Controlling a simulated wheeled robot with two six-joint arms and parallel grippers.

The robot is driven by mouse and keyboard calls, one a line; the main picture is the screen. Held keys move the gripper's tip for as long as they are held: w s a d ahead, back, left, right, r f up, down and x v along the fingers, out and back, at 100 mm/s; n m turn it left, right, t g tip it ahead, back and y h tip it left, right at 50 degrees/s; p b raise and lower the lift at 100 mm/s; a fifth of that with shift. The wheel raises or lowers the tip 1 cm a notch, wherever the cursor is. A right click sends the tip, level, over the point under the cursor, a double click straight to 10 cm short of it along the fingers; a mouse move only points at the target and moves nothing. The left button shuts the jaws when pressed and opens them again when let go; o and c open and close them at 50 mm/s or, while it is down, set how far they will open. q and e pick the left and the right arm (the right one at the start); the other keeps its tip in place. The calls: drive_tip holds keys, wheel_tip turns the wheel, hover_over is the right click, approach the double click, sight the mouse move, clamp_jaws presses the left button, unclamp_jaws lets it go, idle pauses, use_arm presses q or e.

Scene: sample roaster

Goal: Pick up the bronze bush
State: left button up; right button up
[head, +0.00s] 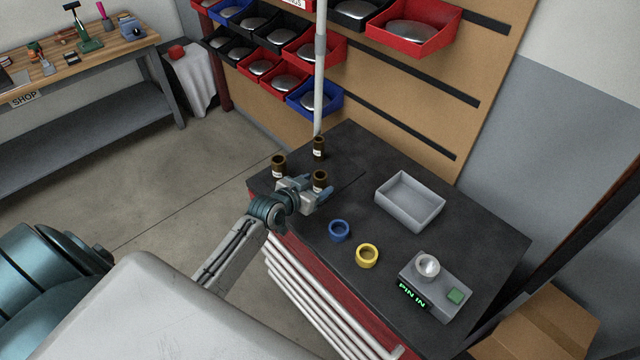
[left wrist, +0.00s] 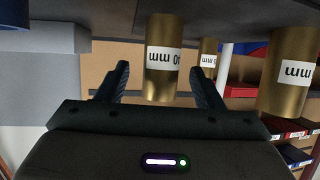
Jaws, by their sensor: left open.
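Three bronze bushes, dark brown in the head view and each with a white label, stand on the dark bench top. One (head: 320,178) is at my left gripper (head: 318,190), one (head: 279,165) is to its left and one (head: 319,147) is farther back. In the left wrist view, which looks upside down, the nearest bush (left wrist: 161,85) stands between the open fingers (left wrist: 159,72). I cannot tell whether they touch it. Its label ends in "0 mm". The other bushes show to the right (left wrist: 293,92) and behind (left wrist: 207,55). My right gripper is out of view.
A grey tray (head: 384,211), a blue ring (head: 339,231), a yellow ring (head: 367,256) and a grey device reading "PIN IN" (head: 440,296) are on the bench. A pale upright post (head: 319,80) rises behind the bushes. Wall bins (head: 411,40) hang at the back.

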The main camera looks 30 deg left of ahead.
use_arm(q)
drive_tip(key=x, duration=0.4)
drive_tip(key=shift+w+p, duration=0.3)
drive_tip(key=shift+w, duration=0.05)
clamp_jaws()
